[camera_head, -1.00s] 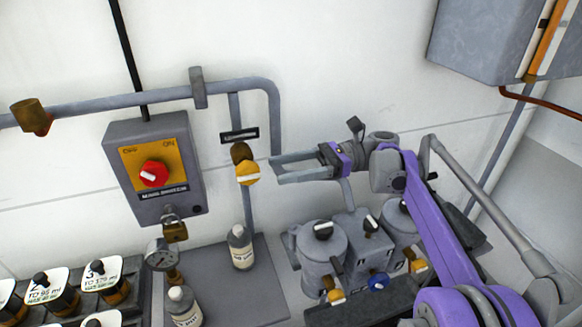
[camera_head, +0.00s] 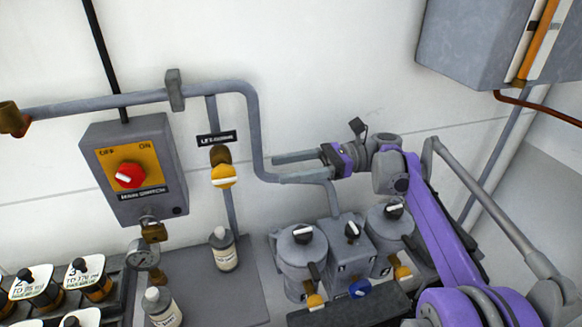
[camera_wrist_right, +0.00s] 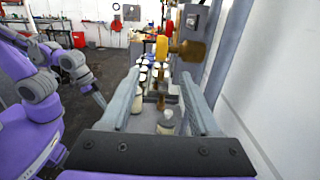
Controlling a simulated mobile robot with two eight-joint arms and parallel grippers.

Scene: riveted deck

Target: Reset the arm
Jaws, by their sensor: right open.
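My right gripper (camera_head: 278,168) reaches in from the right in the head view, with its purple and grey arm (camera_head: 442,225) behind it. Its two grey fingers are apart with nothing between them, pointing left. They lie to the right of the yellow valve knob (camera_head: 223,176), apart from it in the picture, and overlap the bent grey pipe (camera_head: 255,130). In the right wrist view the open fingers (camera_wrist_right: 158,78) point away from the camera. A purple and grey arm (camera_wrist_right: 38,88) shows at the left there; its gripper's state is unclear.
A switch box (camera_head: 175,165) with a red knob (camera_head: 130,175) is on the wall. Bottles (camera_head: 224,250) stand on a grey plate below. Several grey canisters (camera_head: 300,255) with knobs are below my right gripper. A grey cabinet (camera_head: 470,45) hangs upper right. The upper-middle wall is bare.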

